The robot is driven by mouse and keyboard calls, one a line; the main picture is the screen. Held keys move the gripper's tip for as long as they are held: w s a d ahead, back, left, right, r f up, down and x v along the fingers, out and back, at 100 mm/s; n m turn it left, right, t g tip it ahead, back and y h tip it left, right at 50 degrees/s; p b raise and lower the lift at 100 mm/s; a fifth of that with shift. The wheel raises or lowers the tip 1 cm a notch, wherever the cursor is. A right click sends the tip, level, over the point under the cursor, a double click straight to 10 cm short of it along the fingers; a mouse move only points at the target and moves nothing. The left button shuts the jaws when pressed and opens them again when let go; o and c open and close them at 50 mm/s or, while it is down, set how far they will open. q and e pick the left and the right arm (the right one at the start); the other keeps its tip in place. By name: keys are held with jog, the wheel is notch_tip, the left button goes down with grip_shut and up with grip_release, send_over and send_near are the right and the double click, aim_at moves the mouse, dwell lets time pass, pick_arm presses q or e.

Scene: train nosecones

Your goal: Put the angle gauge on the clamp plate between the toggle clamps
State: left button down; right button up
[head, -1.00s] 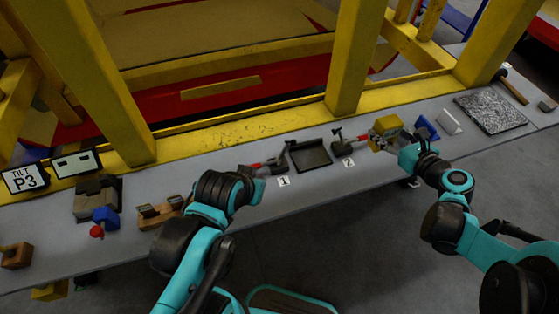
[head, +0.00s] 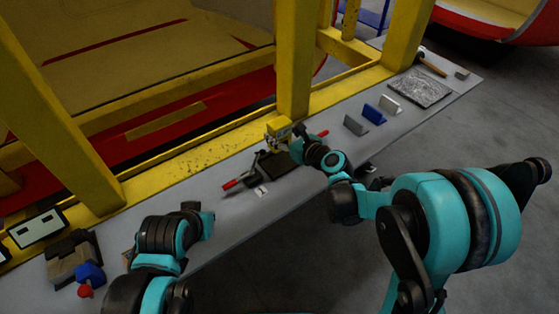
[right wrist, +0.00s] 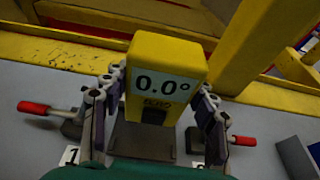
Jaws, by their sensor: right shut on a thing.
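The yellow angle gauge (head: 277,126) is held in my right gripper (head: 285,141). In the right wrist view the gauge (right wrist: 165,70) reads 0.0° and sits upright between the two fingers (right wrist: 155,105). The dark clamp plate (right wrist: 142,143) lies below it, partly hidden; it also shows in the head view (head: 277,168). One toggle clamp (right wrist: 70,122) with a red handle is left of the plate, and the other (right wrist: 197,139) is at the right. Whether the gauge touches the plate is not clear. My left gripper (head: 200,218) is over the bench at lower left, its fingers unclear.
A grey block (head: 355,124), a blue block (head: 374,114) and a white block (head: 390,104) stand right of the clamps. A speckled plate (head: 419,88) lies farther right. A yellow post (head: 294,60) rises behind the bench. A blue and red item (head: 89,279) is at lower left.

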notch_tip(320, 180, down, 4)
jog(key=shift+w+f+b, duration=0.15)
jog(key=shift+f+b, duration=0.1)
jog(key=shift+b, duration=0.4)
jog(key=shift+f+b, duration=0.7)
jog(key=shift+f, duration=1.2)
jog(key=shift+r, duration=0.1)
jog(key=o, duration=1.5)
jog(key=shift+f, duration=0.2)
jog(key=shift+r, duration=0.15)
